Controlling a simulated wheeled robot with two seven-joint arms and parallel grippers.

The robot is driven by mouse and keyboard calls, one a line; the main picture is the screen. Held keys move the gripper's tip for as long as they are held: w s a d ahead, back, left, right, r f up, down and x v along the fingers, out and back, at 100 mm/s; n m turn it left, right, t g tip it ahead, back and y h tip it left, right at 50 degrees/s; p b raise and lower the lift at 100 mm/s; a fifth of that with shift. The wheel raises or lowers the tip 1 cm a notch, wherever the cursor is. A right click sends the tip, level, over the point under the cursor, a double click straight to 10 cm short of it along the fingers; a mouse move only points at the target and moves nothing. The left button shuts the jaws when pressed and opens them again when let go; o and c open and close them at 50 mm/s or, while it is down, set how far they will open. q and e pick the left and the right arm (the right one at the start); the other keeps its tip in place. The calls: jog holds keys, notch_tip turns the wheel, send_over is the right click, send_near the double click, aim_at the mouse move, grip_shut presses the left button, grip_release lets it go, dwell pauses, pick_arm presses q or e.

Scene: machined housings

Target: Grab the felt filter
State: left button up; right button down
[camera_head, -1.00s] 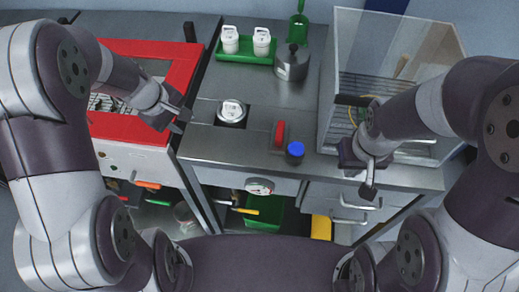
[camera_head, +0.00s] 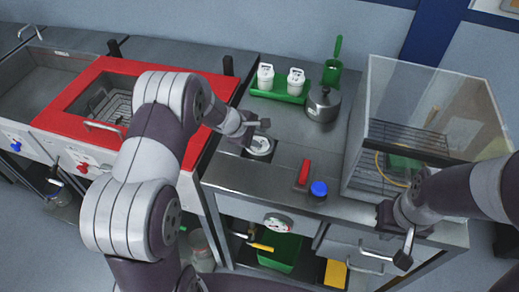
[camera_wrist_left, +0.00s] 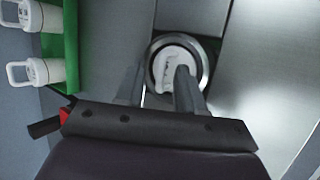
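A white round item (camera_head: 259,145) with dark marks sits in a round recess in the steel counter. I cannot tell for certain whether it is the felt filter. In the left wrist view the same white item (camera_wrist_left: 172,64) lies inside a metal ring, just beyond my left fingertips. My left gripper (camera_wrist_left: 158,85) is open, its fingers apart with nothing held between them; one finger overlaps the item's right part in the picture. In the head view my left gripper (camera_head: 256,127) is beside the recess. My right gripper (camera_head: 399,240) hangs at the counter's front right; its opening is unclear.
Two white handled containers (camera_head: 266,77) stand on a green tray (camera_head: 277,95) behind. A metal pot (camera_head: 323,104), red object (camera_head: 304,172) and blue-capped item (camera_head: 319,188) are on the counter. A transparent enclosure (camera_head: 405,100) stands right; a red-topped fryer-like unit (camera_head: 69,94) is left.

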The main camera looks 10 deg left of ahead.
pick_arm(q)
jog(key=shift+d, duration=0.15)
jog(key=shift+s+r, duration=0.1)
jog(key=shift+s, duration=0.05)
grip_shut()
